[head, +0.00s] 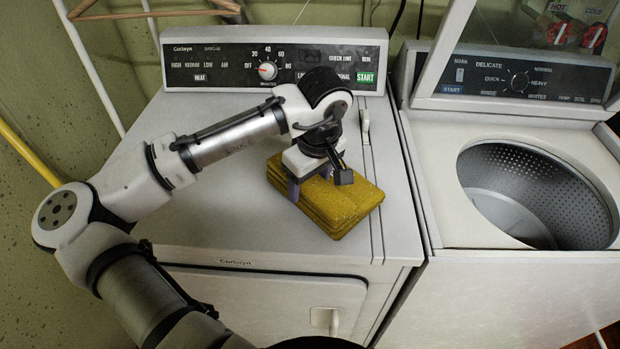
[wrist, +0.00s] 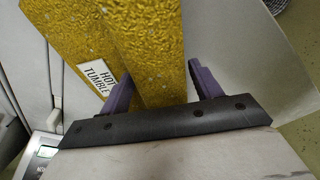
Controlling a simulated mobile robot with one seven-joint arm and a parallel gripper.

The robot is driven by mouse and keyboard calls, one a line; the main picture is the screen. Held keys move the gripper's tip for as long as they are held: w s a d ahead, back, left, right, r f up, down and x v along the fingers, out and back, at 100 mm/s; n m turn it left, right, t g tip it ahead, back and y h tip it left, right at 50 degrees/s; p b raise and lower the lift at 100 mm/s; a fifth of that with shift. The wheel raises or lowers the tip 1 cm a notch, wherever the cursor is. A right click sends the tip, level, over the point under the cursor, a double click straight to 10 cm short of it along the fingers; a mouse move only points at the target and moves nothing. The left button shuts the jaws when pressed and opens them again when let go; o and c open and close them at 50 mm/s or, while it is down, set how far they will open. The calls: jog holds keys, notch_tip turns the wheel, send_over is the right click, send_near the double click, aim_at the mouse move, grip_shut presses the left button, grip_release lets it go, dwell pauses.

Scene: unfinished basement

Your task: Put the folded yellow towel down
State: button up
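The folded yellow towel (head: 345,208) lies flat on the top of the left machine (head: 215,225), or so close above it that I see no gap. My gripper (head: 307,186) is over the towel's back left part, pointing down. Its purple fingers are on either side of the towel. In the wrist view the towel (wrist: 160,50) runs between the fingers of my gripper (wrist: 160,70).
A control panel (head: 275,60) stands at the back of the left machine. A washer (head: 445,200) with an open drum (head: 530,200) stands to the right, across a narrow gap. The left machine's top is clear left of the towel. A wooden hanger (head: 150,12) hangs at the upper left.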

jog(key=shift+o, duration=0.7)
jog(key=shift+r, duration=0.25)
notch_tip(320, 180, up, 12)
jog(key=s+d+b, duration=0.1)
jog(key=shift+s+d+f+b, duration=0.15)
jog(key=shift+b, duration=0.25)
jog(key=shift+f, duration=0.1)
